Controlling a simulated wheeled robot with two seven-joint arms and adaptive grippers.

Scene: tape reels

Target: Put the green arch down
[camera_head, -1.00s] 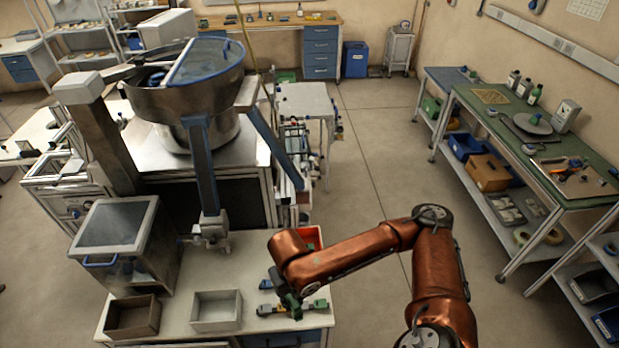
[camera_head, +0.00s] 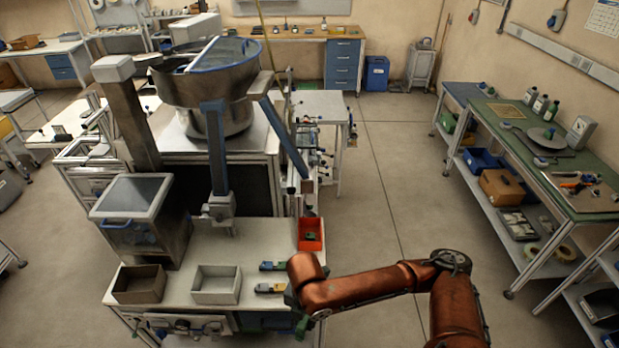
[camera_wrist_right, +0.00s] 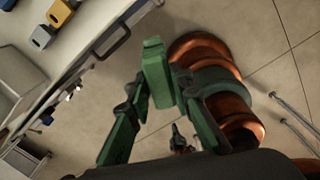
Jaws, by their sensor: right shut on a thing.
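The green arch (camera_wrist_right: 156,72) shows in the right wrist view as a small green block between the fingertips. My right gripper (camera_wrist_right: 165,92) is shut on it and holds it in the air, with floor behind it. In the head view my right gripper (camera_head: 302,322) is low at the front right corner of the white worktable (camera_head: 262,242). There the wrist partly hides it, and the arch is too small to tell from the green fingers. My left gripper is not in view.
On the worktable stand a red bin (camera_head: 311,245) with green and dark pieces inside, a pale bin (camera_head: 215,296) and a brown bin (camera_head: 140,295).

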